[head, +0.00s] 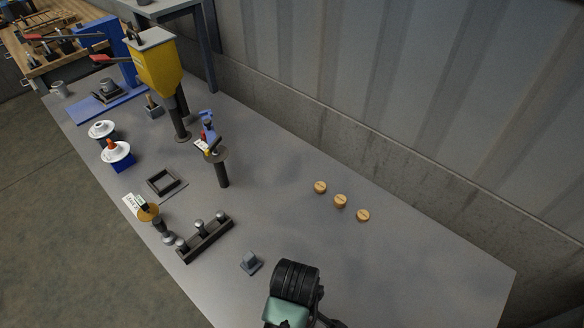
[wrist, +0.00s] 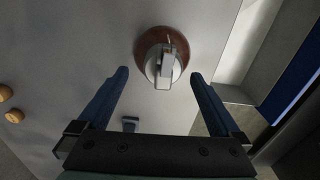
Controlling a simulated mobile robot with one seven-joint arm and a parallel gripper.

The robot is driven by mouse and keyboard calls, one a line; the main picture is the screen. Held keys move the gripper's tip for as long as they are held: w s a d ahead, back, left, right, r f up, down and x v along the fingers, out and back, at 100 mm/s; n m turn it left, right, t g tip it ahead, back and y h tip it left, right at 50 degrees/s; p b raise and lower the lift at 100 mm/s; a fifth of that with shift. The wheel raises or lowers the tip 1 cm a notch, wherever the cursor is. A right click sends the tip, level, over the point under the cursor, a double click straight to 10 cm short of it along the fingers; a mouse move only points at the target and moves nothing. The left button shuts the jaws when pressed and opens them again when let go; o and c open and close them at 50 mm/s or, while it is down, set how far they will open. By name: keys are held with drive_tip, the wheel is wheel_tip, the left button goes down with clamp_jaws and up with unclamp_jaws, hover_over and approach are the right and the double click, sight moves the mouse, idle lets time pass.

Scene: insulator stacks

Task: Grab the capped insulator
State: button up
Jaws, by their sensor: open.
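In the wrist view a brown round insulator with a grey metal cap (wrist: 160,60) stands on the grey bench, seen from above. My gripper (wrist: 158,76) is open, with one blue finger on each side of the picture below the insulator. The cap appears between the lines of the two fingertips, with clear gaps and no visible contact. The height left between fingers and cap is hard to tell. In the head view my arm covers the front of the bench, and neither this insulator nor my fingertips can be made out.
Several wooden discs (head: 340,200) lie on the bench (head: 420,260). A grey block (head: 251,263), a black rack with metal pins (head: 205,238) and a dark post (head: 221,170) stand left of my arm. White insulators (head: 117,152) and a yellow press (head: 158,65) are farther back.

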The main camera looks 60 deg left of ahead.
drive_tip(key=shift+s+f+p, duration=0.15)
drive_tip(key=shift+f+p, duration=0.05)
drive_tip(key=shift+f, duration=1.25)
drive_tip(key=shift+s+f+p, duration=0.1)
drive_tip(key=shift+f+p, duration=0.05)
drive_tip(key=shift+f, duration=1.3)
drive_tip(key=shift+d, duration=0.1)
clamp_jaws()
